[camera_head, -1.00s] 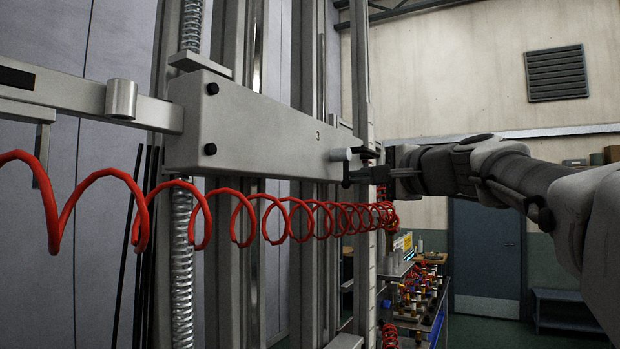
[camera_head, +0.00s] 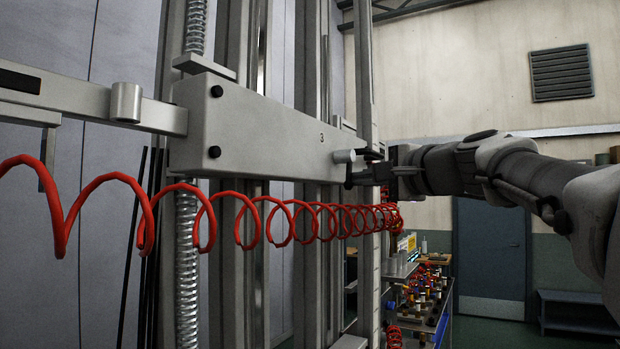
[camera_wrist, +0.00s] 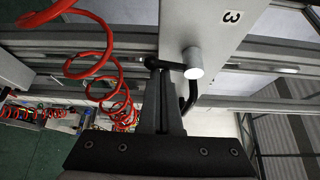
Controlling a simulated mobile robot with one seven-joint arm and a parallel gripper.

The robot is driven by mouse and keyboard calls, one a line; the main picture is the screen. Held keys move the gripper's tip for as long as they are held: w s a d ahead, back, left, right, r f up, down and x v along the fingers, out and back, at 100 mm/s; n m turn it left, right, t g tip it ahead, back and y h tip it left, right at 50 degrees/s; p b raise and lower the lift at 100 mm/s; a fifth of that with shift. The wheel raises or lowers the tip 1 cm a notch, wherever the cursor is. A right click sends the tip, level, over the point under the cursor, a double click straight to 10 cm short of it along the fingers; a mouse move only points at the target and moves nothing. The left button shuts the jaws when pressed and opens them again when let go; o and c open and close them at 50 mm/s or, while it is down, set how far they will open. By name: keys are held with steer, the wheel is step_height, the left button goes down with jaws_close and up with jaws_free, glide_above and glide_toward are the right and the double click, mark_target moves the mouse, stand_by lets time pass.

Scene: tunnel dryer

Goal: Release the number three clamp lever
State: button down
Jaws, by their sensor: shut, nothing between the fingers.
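The grey clamp housing marked 3 (camera_head: 262,128) spans the upright rails in the head view; its plate with the 3 also shows in the wrist view (camera_wrist: 215,28). A pale cylindrical knob (camera_head: 343,156) sits at its right end, and in the wrist view the knob (camera_wrist: 193,63) is on a dark lever arm (camera_wrist: 172,66). My gripper (camera_head: 352,178) is shut and empty, just below and beside the knob. A dark bent rod (camera_wrist: 190,97) shows right of the fingers.
A red coiled hose (camera_head: 270,220) runs across in front of the rails and ends near my gripper. Behind stands a cart of spools (camera_head: 425,290). A blue-grey door (camera_head: 490,255) and a low bench (camera_head: 575,310) are at the back right.

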steer(key=shift+s+a+r+m+g, duration=0.15)
steer(key=shift+s+a+r+m, duration=0.15)
steer(key=shift+s, duration=0.1)
steer(key=shift+s+a+r+m+g, duration=0.15)
steer(key=shift+s+a+m, duration=0.1)
steer(key=shift+s, duration=0.15)
steer(key=r+p, duration=0.1)
steer(key=p, duration=0.1)
steer(key=s+r+m+p, duration=0.1)
steer(key=p, duration=0.1)
steer(key=a+r+m+g+p, duration=0.1)
steer(key=p, duration=0.1)
steer(key=shift+s+r, duration=0.1)
steer(key=shift+s, duration=0.1)
stand_by(0.7)
step_height(320, 180, down, 4)
steer(key=b, duration=0.3)
steer(key=s+d+r, duration=0.4)
steer(key=s+d, duration=0.1)
steer(key=d, duration=0.3)
steer(key=shift+r+g, duration=0.3)
